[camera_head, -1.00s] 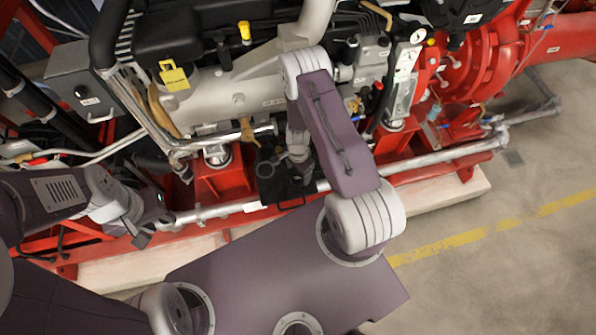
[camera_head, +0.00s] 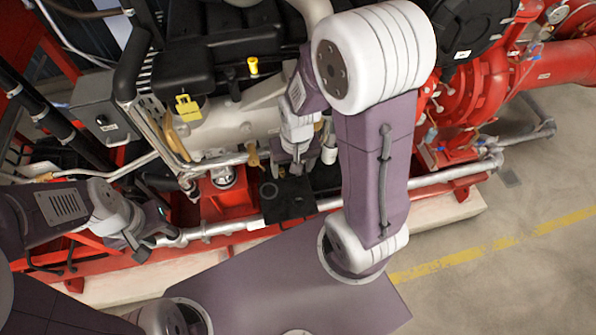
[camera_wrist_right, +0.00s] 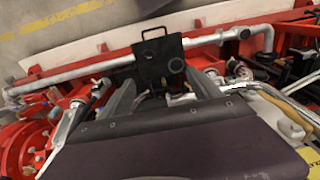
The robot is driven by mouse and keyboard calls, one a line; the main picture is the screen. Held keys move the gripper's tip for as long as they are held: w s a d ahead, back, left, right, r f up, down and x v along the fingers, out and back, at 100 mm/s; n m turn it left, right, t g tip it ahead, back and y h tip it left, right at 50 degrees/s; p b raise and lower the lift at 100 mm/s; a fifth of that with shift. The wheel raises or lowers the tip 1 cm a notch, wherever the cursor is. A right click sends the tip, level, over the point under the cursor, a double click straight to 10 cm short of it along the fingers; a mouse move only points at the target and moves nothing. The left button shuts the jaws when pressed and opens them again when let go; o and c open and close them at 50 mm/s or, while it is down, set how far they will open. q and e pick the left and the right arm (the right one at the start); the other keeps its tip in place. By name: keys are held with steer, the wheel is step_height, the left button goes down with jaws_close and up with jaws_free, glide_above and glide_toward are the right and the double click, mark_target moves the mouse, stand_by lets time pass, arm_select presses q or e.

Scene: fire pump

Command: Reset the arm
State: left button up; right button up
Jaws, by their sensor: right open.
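My right arm is folded, with its big white elbow joint raised high in front of the engine in the head view. My right gripper (camera_head: 297,165) points down over the black plate (camera_head: 290,200) beside the pipe. In the right wrist view, its two grey fingers (camera_wrist_right: 165,88) are spread with no object held between them, and the black plate (camera_wrist_right: 158,62) with its handle lies beyond them. My left gripper (camera_head: 143,245) is low at the left, near the silver pipe (camera_head: 210,230); its fingers are small and dark, so their opening is unclear.
The black and grey engine (camera_head: 210,60) with a yellow tag (camera_head: 188,107) fills the back. A grey control box (camera_head: 105,108) is at the left and the red pump (camera_head: 475,95) at the right. Open floor (camera_head: 520,260) lies at the lower right.

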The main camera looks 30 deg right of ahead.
steer(key=s+r+n, duration=0.2)
steer(key=s+r, duration=0.1)
step_height(320, 180, down, 7)
steer(key=b, duration=0.6)
steer(key=shift+s+b, duration=0.15)
steer(key=shift+b, duration=0.25)
steer(key=shift+o, duration=0.2)
steer(key=shift+d+r+p, duration=0.1)
steer(key=shift+r+p, duration=0.25)
steer(key=shift+p, duration=0.05)
